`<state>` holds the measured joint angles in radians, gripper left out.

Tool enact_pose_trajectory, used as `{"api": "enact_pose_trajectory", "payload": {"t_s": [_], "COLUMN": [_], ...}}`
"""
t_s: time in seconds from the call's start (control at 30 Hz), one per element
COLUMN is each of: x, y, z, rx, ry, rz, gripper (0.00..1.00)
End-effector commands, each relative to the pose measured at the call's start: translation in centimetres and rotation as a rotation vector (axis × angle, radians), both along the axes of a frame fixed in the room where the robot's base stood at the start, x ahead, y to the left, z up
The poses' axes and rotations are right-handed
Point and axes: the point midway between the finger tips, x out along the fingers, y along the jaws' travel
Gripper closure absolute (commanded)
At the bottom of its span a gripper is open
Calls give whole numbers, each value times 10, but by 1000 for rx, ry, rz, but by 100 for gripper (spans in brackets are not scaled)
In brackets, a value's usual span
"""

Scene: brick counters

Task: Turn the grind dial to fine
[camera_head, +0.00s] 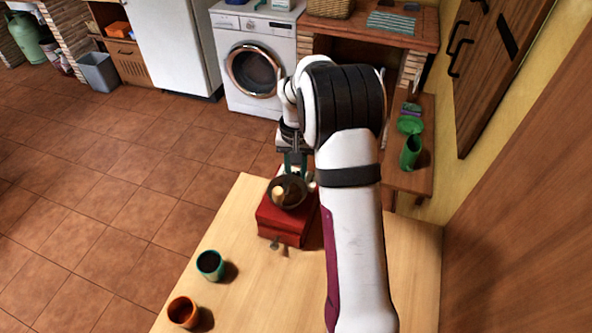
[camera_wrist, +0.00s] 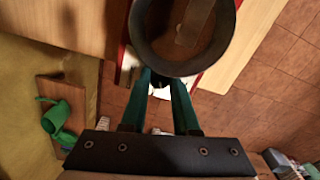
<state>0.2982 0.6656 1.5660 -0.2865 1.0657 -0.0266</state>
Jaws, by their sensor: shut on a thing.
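The coffee grinder has a red box body (camera_head: 287,222) and a dark round bowl (camera_head: 289,193) on top. It stands near the far end of the light wooden table. A small metal knob (camera_head: 276,244) sits on its near side. In the wrist view the bowl (camera_wrist: 184,40) fills the top middle. My gripper (camera_head: 295,168) reaches down at the far side of the grinder. Its teal fingers (camera_wrist: 161,80) are close together, tips at the bowl's edge, shut on what seems to be the grind dial. A pale patch (camera_wrist: 130,66) shows beside the tips. The dial's setting is hidden.
A teal cup (camera_head: 210,265) and an orange cup (camera_head: 183,311) stand at the table's left edge. The right of the table (camera_head: 410,270) is bare beyond my arm. A green cup (camera_head: 411,152) stands on a lower shelf beside the wall.

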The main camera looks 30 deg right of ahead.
Motion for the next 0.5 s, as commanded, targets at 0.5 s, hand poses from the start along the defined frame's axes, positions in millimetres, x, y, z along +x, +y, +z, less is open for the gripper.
{"api": "enact_pose_trajectory", "payload": {"t_s": [0.5], "x": [1], "y": [-1], "z": [1], "rx": [-3], "ry": [-4], "rz": [36], "gripper": [100]}}
